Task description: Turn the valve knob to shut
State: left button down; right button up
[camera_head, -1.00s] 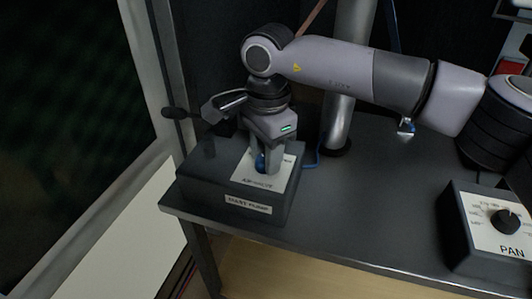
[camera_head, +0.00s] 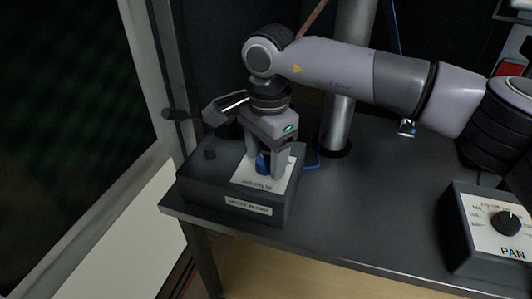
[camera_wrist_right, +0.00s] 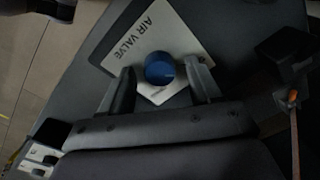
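The valve knob (camera_head: 263,163) is a small blue knob on a white label plate (camera_head: 246,176) on top of a dark box (camera_head: 207,186). In the right wrist view the blue knob (camera_wrist_right: 160,68) stands on the plate marked AIR VALVE (camera_wrist_right: 142,30). My right gripper (camera_head: 267,160) points down over the box. Its two fingers (camera_wrist_right: 164,78) stand on either side of the knob, with small gaps showing in the wrist view, so it is open around the knob. The knob's turn mark is too small to read. My left gripper is not in view.
The box sits at the left front corner of a dark bench (camera_head: 370,215). A metal pole (camera_head: 338,125) rises behind it. A box marked PAN (camera_head: 490,245) with a black dial (camera_head: 506,223) stands at the right. The bench between the boxes is clear.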

aim_at(267, 161)
jog(key=shift+s+r, duration=0.1)
jog(key=shift+r, duration=3.5)
